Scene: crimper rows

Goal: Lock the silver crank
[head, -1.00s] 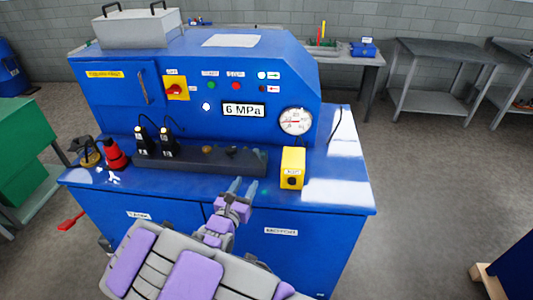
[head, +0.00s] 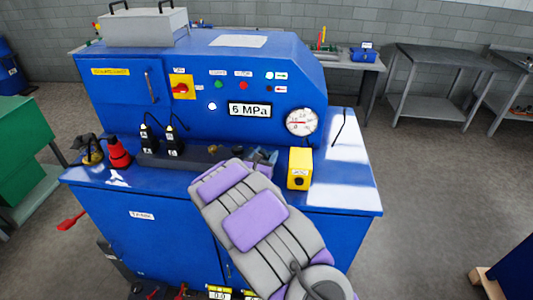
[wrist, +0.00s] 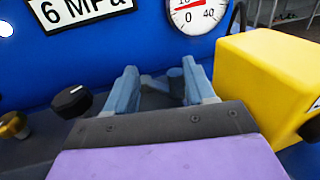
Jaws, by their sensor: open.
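My gripper (wrist: 162,92) is open, its two grey-blue fingers standing apart over the dark valve block (head: 152,160). A small grey upright part (wrist: 177,84) shows between the fingers in the wrist view, nearer the right one; it may be the silver crank, but I cannot be sure. I cannot tell whether a finger touches it. In the head view, my forearm hides the front of the block and most of the gripper (head: 262,157). A black knob (wrist: 72,101) and a brass knob (wrist: 13,126) are left of the fingers.
A yellow box (wrist: 266,78) stands close to the right of the gripper. The blue panel behind has a round gauge (head: 301,122), a 6 MPa display (head: 249,110) and a red switch (head: 181,88). Two black units (head: 174,140) stand on the block's left.

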